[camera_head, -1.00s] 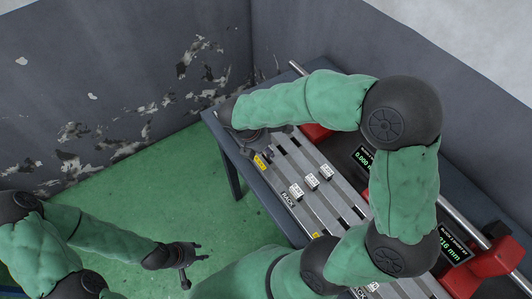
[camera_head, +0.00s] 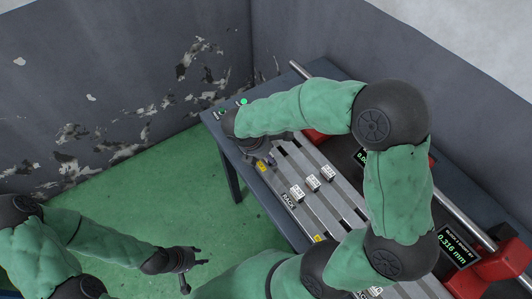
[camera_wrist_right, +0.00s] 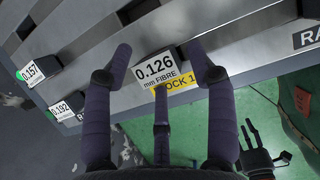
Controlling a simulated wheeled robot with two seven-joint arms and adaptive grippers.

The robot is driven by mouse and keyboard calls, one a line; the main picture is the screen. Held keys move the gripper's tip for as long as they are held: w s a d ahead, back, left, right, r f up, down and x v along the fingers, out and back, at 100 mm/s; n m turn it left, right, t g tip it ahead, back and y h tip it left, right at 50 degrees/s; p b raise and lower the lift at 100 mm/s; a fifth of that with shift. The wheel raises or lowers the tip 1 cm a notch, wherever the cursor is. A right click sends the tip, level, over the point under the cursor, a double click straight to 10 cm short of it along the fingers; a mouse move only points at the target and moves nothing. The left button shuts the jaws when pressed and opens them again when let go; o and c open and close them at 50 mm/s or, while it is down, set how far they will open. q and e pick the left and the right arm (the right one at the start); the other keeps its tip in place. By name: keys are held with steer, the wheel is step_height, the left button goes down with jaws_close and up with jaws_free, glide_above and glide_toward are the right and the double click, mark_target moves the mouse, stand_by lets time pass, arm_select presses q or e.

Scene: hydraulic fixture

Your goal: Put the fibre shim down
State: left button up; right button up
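The fibre shim (camera_wrist_right: 155,70) is a small block with a white label reading "0.126 mm FIBRE". In the right wrist view it sits at the edge of the grey rack, just above a yellow label (camera_wrist_right: 176,91) ending in "OCK 1". My right gripper (camera_wrist_right: 160,62) has its fingers spread on both sides of the shim, with small gaps visible. In the head view my right gripper (camera_head: 262,158) is at the rack's far-left end, mostly hidden by its own arm, and the shim cannot be made out there. My left gripper (camera_head: 190,266) hangs empty with spread fingers over the green floor.
Labelled blocks (camera_head: 312,183) stand on the slotted rack (camera_head: 318,222). Others, marked 0.157 (camera_wrist_right: 32,72) and 0.192 (camera_wrist_right: 62,107), show in the wrist view. Red fixtures (camera_head: 503,262), a rod (camera_head: 455,222) and a display (camera_head: 457,250) line the right side. Grey walls close the back.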

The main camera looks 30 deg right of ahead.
steer(key=shift+r+p, duration=0.3)
steer(key=shift+r, duration=0.25)
steer(key=p+v, duration=0.3)
steer(key=v, duration=0.8)
steer(key=shift+r, duration=0.3)
